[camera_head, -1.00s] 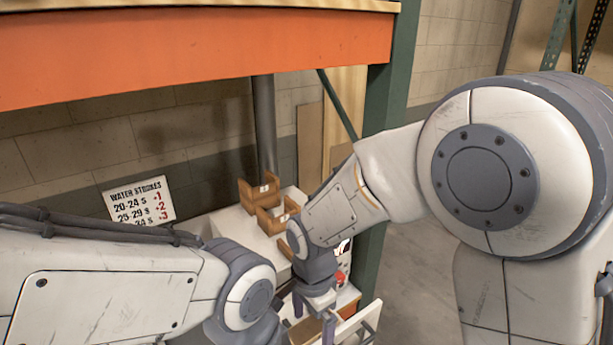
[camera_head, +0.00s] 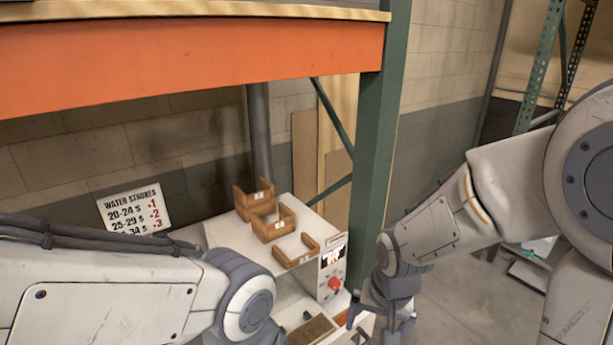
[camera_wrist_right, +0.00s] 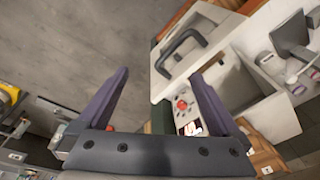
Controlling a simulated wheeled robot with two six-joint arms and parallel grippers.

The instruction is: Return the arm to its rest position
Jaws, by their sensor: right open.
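My right gripper (camera_head: 380,324) is low in the head view, beside the foot of the green post and to the right of the white machine. Its purple fingers stand wide apart in the right wrist view (camera_wrist_right: 160,76), with nothing between them. My right arm reaches in from the right edge. My left arm crosses the lower left of the head view, and its gripper is out of the picture.
The white machine (camera_head: 225,233) carries several brown wooden holders (camera_head: 272,225) and a red knob (camera_head: 334,283). A green post (camera_head: 376,150) and an orange shelf beam (camera_head: 190,62) stand close by. Open grey floor (camera_head: 465,300) lies to the right.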

